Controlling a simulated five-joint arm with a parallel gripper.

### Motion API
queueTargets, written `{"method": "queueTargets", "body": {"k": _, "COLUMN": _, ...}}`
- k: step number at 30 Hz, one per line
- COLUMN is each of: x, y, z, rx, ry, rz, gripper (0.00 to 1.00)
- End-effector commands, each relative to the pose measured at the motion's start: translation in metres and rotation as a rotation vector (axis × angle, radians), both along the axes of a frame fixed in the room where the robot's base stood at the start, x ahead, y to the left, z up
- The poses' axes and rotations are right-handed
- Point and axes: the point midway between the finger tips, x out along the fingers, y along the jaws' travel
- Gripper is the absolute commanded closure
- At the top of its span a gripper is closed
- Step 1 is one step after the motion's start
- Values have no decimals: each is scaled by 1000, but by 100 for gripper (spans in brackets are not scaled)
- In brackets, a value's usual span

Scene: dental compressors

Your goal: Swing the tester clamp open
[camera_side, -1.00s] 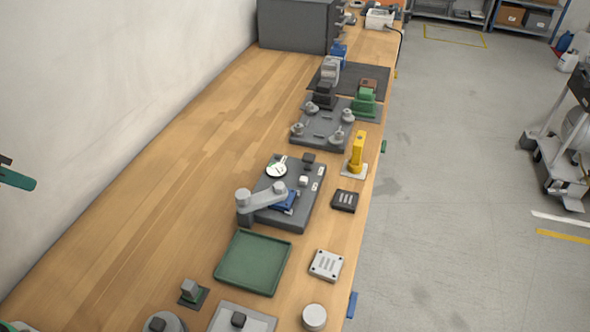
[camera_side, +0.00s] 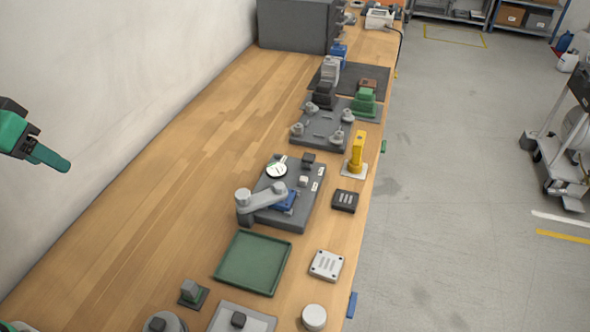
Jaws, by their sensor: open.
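The tester (camera_side: 307,203) is a dark grey plate on the wooden bench, with a round white dial (camera_side: 277,170) and small blocks on it. Its clamp (camera_side: 262,198) is a light grey arm with a round knob at each end. The clamp lies across the tester's near left part, over a blue piece (camera_side: 285,201) that it partly hides. My gripper (camera_side: 48,158) is at the left edge, above the bench by the wall and far from the clamp. Only part of it shows, with a green finger, and nothing is seen in it.
A green tray (camera_side: 252,263) lies just in front of the tester. A black block (camera_side: 344,201), a white square plate (camera_side: 326,265) and a yellow upright piece (camera_side: 357,150) stand to the right. A grey fixture plate (camera_side: 323,128) lies behind. The bench's left side is clear.

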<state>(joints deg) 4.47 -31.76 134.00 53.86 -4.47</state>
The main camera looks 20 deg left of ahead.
Motion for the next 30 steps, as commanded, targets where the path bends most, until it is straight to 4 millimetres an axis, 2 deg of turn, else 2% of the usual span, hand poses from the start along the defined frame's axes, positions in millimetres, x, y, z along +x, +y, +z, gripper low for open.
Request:
{"method": "queueTargets", "body": {"k": 8, "x": 48, "y": -31, "z": 6, "rx": -19, "ry": 88, "rz": -10, "gripper": 48}}
{"method": "queueTargets", "body": {"k": 14, "x": 81, "y": -58, "z": 3, "rx": -26, "ry": 148, "rz": -12, "gripper": 48}}
{"method": "queueTargets", "body": {"k": 23, "x": 126, "y": -106, "z": -15, "rx": -23, "ry": 235, "rz": -13, "gripper": 48}}
{"method": "queueTargets", "body": {"k": 30, "x": 156, "y": -150, "z": -40, "rx": -11, "ry": 304, "rz": -12, "gripper": 48}}
